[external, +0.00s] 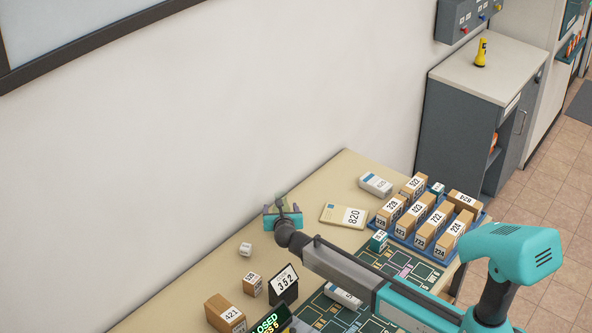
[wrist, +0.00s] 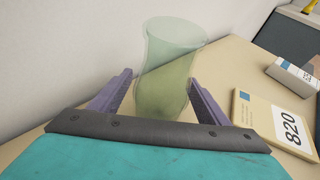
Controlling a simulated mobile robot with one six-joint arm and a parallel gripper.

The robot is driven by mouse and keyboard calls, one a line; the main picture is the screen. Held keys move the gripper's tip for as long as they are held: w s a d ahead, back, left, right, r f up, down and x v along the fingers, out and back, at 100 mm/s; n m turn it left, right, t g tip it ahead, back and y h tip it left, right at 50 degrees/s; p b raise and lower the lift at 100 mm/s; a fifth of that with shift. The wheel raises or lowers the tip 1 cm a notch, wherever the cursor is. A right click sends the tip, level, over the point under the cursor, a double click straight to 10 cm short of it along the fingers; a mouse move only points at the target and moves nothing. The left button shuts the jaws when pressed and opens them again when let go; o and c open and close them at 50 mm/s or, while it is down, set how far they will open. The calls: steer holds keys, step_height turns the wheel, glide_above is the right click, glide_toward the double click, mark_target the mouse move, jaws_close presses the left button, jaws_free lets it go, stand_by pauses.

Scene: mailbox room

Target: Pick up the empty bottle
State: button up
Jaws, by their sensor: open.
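The empty bottle (wrist: 168,68) is a translucent green vessel in the wrist view. It stands between the two purple fingers of my gripper (wrist: 160,98), with a gap visible at the left finger and little or none visible at the right one. My gripper is open around its lower part. In the external view my gripper (external: 284,212) is over the back part of the table, close to the wall. The bottle there is a small greenish shape (external: 282,204) largely hidden by the gripper.
A flat box marked 820 (external: 345,215) lies right of my gripper, with a white box (external: 375,184) behind it. A blue tray (external: 484,219) of numbered boxes stands further right. A small white cube (external: 245,249) is at left. The wall is close behind.

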steer(key=c, duration=1.3)
steer(key=shift+r, duration=0.2)
steer(key=shift+r+b, duration=0.6)
steer(key=shift+r, duration=4.25)
